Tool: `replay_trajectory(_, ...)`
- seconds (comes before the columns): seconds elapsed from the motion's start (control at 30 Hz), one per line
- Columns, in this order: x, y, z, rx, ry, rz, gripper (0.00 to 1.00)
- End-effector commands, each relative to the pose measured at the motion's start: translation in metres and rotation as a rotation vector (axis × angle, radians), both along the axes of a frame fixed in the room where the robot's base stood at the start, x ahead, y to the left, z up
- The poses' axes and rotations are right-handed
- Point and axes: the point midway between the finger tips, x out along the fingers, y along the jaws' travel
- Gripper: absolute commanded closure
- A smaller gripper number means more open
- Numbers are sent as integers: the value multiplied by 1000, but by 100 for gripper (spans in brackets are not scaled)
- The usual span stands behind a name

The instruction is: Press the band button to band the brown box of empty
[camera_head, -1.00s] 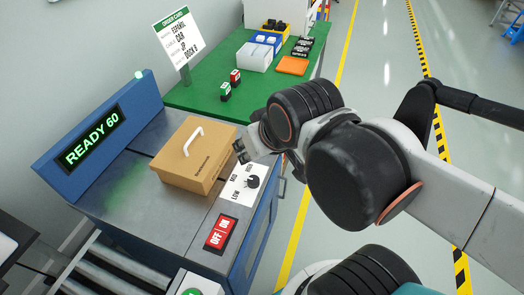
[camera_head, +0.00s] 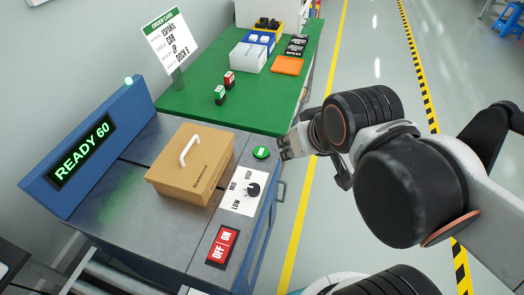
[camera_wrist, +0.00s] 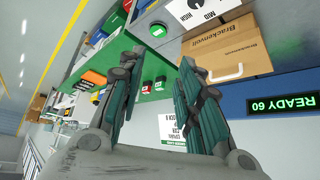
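The brown box (camera_head: 192,165) with a white handle sits closed on the grey machine top. It also shows upper right in the wrist view (camera_wrist: 228,48). A round green button (camera_head: 261,153) is on the machine's right edge, above the knob panel; it also shows in the wrist view (camera_wrist: 158,30). Whether it is marked as the band button is too small to read. My gripper (camera_head: 283,147) is just right of the button, apart from it and empty. In the wrist view its fingers (camera_wrist: 157,80) stand apart. The blue display (camera_head: 85,148) reads READY 60.
A LOW/MID/HIGH knob (camera_head: 252,190) and a red OFF/ON switch (camera_head: 222,246) lie below the button. The green table (camera_head: 190,100) beyond holds two small stamp-like blocks, bins, an orange item and an order card (camera_head: 169,43). Open floor lies to the right.

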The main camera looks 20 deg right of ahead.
Motion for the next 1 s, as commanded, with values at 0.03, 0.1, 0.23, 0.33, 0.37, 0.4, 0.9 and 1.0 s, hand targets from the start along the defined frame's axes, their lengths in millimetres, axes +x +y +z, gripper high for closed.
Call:
replay_trajectory(0.03,0,0,0,0,0,0,68)
replay_trajectory(0.1,0,0,0,0,0,0,68)
replay_trajectory(0.23,0,0,0,0,0,0,68)
replay_trajectory(0.33,0,0,0,0,0,0,81)
replay_trajectory(0.37,0,0,0,0,0,0,88)
replay_trajectory(0.4,0,0,0,0,0,0,97)
replay_trajectory(0.9,0,0,0,0,0,0,100)
replay_trajectory(1.0,0,0,0,0,0,0,100)
